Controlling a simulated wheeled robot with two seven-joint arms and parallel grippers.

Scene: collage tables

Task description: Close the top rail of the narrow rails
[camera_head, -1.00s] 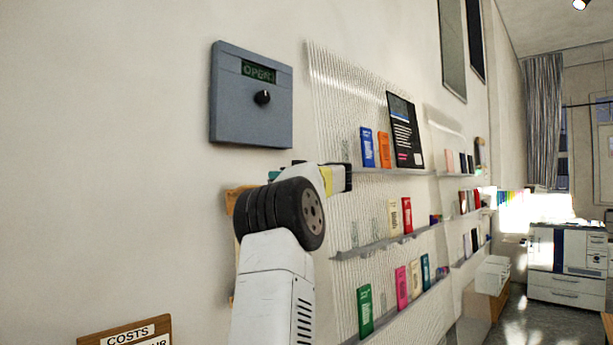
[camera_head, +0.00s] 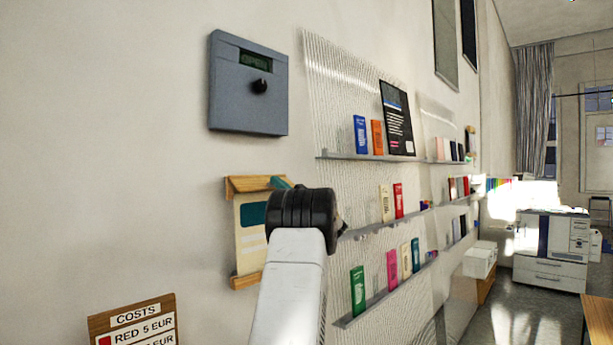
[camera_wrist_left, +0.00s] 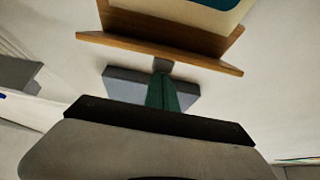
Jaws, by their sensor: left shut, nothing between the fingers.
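The narrow rails are two wooden strips on the wall with a cream and teal poster (camera_head: 250,235) between them. The top rail (camera_head: 250,183) appears tilted out from the wall at its upper edge. The bottom rail (camera_head: 246,280) is partly covered by my left arm. In the left wrist view the top rail (camera_wrist_left: 120,43) crosses above my left gripper (camera_wrist_left: 162,78), whose green fingers are together and empty. In the head view, a teal bit of the gripper (camera_head: 281,182) shows at the rail's right end; my wrist hides the rest. I cannot tell whether it touches the rail.
A blue-grey box (camera_head: 248,95) with an "OPEN" display and black knob hangs above the rails. A wooden "COSTS" sign (camera_head: 135,325) is lower left. Ribbed wall shelves (camera_head: 365,156) with booklets lie to the right. A printer (camera_head: 550,250) stands far right.

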